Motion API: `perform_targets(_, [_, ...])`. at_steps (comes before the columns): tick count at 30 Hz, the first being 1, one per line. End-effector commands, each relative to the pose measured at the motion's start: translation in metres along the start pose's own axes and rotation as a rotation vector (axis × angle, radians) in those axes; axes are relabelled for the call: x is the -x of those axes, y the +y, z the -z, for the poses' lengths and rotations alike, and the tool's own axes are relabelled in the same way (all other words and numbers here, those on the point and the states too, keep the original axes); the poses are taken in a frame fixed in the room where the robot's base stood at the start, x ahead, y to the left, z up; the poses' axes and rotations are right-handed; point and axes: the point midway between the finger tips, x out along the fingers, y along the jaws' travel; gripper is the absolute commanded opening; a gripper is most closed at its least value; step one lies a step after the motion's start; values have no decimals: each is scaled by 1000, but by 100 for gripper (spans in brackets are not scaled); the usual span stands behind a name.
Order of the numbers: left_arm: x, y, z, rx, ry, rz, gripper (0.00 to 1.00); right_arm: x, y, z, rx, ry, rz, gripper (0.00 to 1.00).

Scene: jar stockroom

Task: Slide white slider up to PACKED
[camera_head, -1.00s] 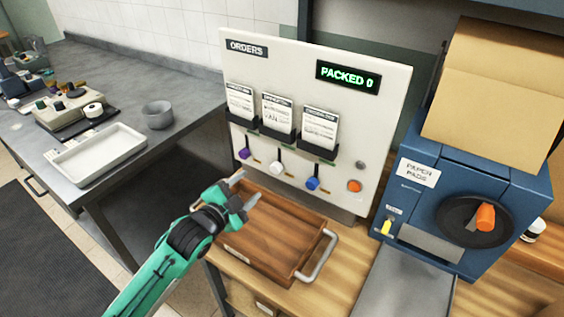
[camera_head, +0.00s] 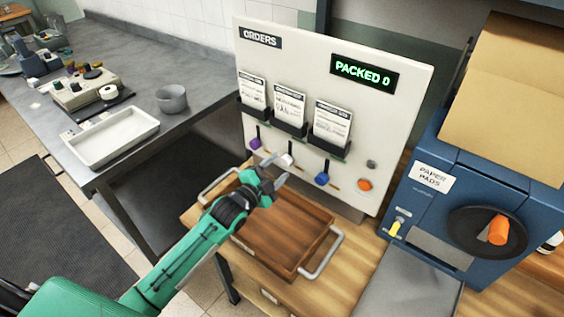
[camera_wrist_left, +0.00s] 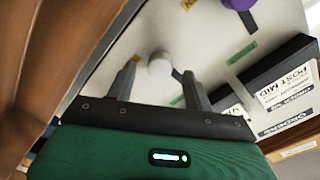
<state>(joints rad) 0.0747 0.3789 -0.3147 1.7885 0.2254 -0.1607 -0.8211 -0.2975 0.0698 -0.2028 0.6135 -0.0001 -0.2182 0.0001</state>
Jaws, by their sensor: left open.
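The white slider (camera_head: 287,160) is a round white knob low on its dark vertical slot in the orders board (camera_head: 415,110). A purple slider (camera_head: 255,143) is to its left and a blue slider (camera_head: 322,179) to its right. My left gripper (camera_head: 269,172) is open in front of the board, close to the white slider. In the left wrist view the white slider (camera_wrist_left: 160,64) appears between the two spread fingers of my left gripper (camera_wrist_left: 160,76), near their tips. I cannot tell whether they touch it. My right gripper is not in view.
A wooden tray (camera_head: 318,250) with metal handles lies below the board. Card holders sit above the sliders, and an orange button (camera_head: 365,184) is at the lower right. A display (camera_head: 364,73) reads PACKED 0. A blue paper-pad machine (camera_head: 455,200) stands at right.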

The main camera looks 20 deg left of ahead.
Motion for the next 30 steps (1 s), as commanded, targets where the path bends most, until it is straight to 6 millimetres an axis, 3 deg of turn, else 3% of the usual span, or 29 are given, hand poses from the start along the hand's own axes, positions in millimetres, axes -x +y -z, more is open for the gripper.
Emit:
perform_targets(6, [-22, 0, 1, 2, 1, 0, 52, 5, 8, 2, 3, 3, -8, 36])
perform_targets(17, [-27, 0, 0, 1, 1, 0, 52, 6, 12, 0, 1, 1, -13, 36])
perform_targets(25, [-27, 0, 0, 1, 0, 0, 3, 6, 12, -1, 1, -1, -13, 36])
perform_targets(30, [-27, -2, 2, 1, 1, -1, 0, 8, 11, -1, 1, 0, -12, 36])
